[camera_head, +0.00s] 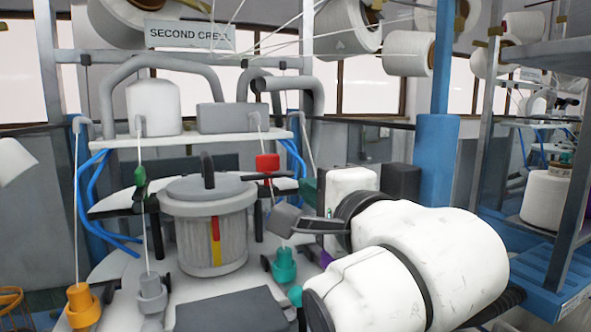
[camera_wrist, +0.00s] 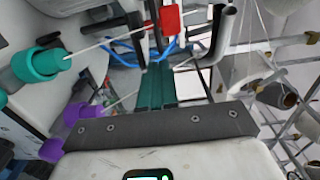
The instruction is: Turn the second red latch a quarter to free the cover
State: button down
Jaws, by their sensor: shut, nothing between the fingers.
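A red block (camera_head: 267,163), the only red latch-like part I make out, sits right of the grey canister, by a dark bar. It also shows at the top of the wrist view (camera_wrist: 169,18). I cannot tell whether it is the second latch or how it is turned. A round grey lid (camera_head: 183,188) with a dark upright handle covers the canister (camera_head: 190,240). My gripper (camera_head: 307,190) is right of and slightly below the red block in the head view. Its dark green fingers (camera_wrist: 157,72) are shut and empty, apart from the block in the wrist view.
Teal (camera_head: 285,265), orange (camera_head: 82,305) and grey (camera_head: 152,292) cones stand around the canister, with threads rising from several places. Purple cones (camera_wrist: 82,113) lie close left of my gripper. A white shelf (camera_head: 110,147) with grey pipes stands behind. A blue post (camera_head: 437,160) is at right.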

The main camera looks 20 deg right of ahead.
aim_at(288, 175)
jog(key=w+p, duration=0.1)
jog(key=w, duration=0.5)
jog(key=shift+w, duration=0.15)
